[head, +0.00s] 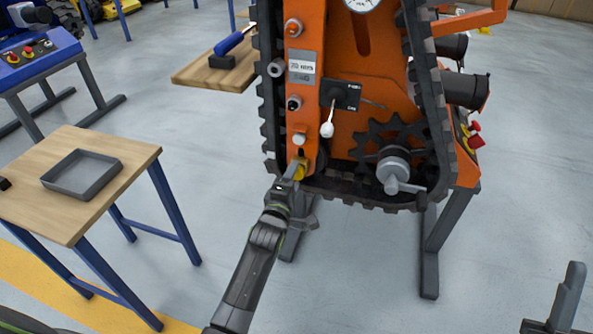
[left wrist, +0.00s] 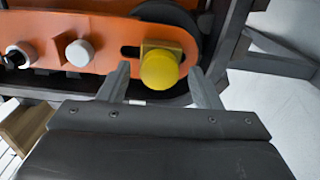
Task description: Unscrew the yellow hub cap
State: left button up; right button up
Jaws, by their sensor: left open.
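The yellow hub cap (left wrist: 160,69) is round and sits on the orange side plate of the track frame, in front of a squarish brass-coloured block (left wrist: 172,47). In the head view the cap (head: 301,168) shows low on the frame, partly hidden by my left gripper (head: 293,174). In the left wrist view my left gripper (left wrist: 159,70) is open, one finger on each side of the cap, with gaps showing and nothing held. My right gripper (head: 562,308) shows only in part at the lower right corner, away from the frame; its jaw opening is unclear.
A black track (head: 433,100) runs around the orange frame, with a toothed sprocket (head: 393,150) at right. White-grey round fittings (left wrist: 80,53) sit left of the cap. A wooden table (head: 130,152) with a grey tray (head: 82,174) stands at left. Floor between is clear.

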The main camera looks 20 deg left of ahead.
pick_arm(q)
jog(key=m+p, duration=0.2)
jog(key=m, duration=1.6)
jog(key=shift+c, duration=0.5)
jog(key=c, duration=0.8)
jog(key=shift+o, duration=0.2)
jog(key=n+b, duration=0.1)
jog(key=n, duration=0.1)
jog(key=n+b, duration=0.1)
jog(key=n, duration=0.2)
jog(key=n+b, duration=0.2)
jog(key=n, duration=0.1)
jog(key=shift+f, duration=0.25)
jog(key=shift+r+n, duration=0.25)
jog(key=shift+n, duration=0.45)
